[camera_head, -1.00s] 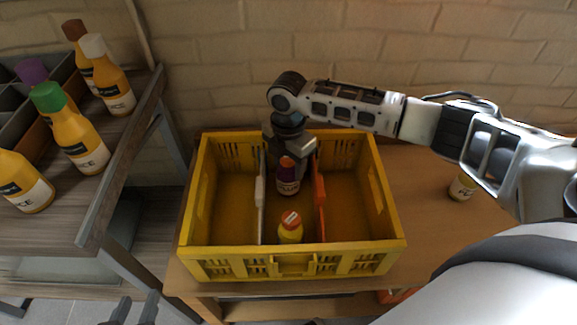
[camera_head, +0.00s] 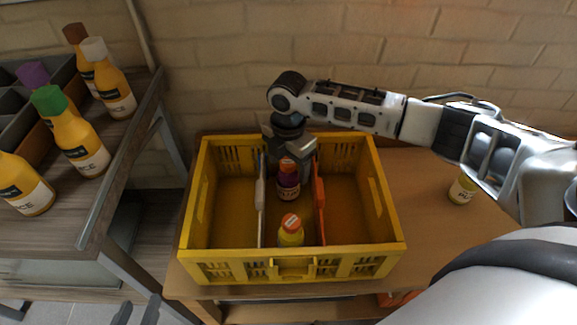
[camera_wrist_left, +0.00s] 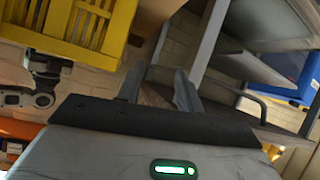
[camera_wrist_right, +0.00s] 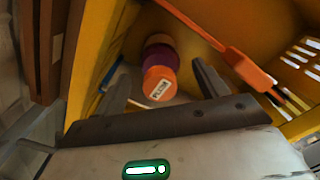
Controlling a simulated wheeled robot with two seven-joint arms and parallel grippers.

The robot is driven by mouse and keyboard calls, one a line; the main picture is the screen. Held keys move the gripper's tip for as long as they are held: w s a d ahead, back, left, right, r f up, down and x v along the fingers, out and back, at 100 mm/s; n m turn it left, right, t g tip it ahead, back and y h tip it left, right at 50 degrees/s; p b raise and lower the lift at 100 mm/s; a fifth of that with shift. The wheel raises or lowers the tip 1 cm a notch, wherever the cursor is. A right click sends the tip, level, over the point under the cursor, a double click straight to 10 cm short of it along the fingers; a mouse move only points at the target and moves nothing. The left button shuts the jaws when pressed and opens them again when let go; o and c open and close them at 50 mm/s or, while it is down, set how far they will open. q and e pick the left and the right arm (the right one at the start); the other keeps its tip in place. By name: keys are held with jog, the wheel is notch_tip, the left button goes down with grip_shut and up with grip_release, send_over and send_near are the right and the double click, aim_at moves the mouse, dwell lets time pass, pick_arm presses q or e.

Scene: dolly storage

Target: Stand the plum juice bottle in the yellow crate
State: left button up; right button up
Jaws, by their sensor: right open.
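The plum juice bottle (camera_head: 288,188), purple with an orange cap, stands upright in the middle compartment of the yellow crate (camera_head: 388,247). Its cap, marked PLUM, shows in the right wrist view (camera_wrist_right: 158,84). My right gripper (camera_head: 293,150) is at the crate's back, beside the bottle's top. Its fingers in the right wrist view (camera_wrist_right: 163,88) are apart and not closed on the bottle. My left gripper (camera_head: 137,312) is empty, low at the left, outside the crate, with its fingers apart in the left wrist view (camera_wrist_left: 158,82).
A yellow bottle (camera_head: 291,236) with an orange cap stands in front of the plum bottle. A white divider (camera_head: 260,195) and an orange divider (camera_head: 319,195) flank them. The left and right compartments are empty. Several bottles stand on the left table; another (camera_head: 462,190) stands right of the crate.

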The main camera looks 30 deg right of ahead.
notch_tip(320, 180, up, 10)
jog(key=shift+f+p, duration=0.1)
jog(key=shift+p, duration=0.65)
jog(key=shift+r, duration=0.35)
jog(key=shift+r, duration=0.1)
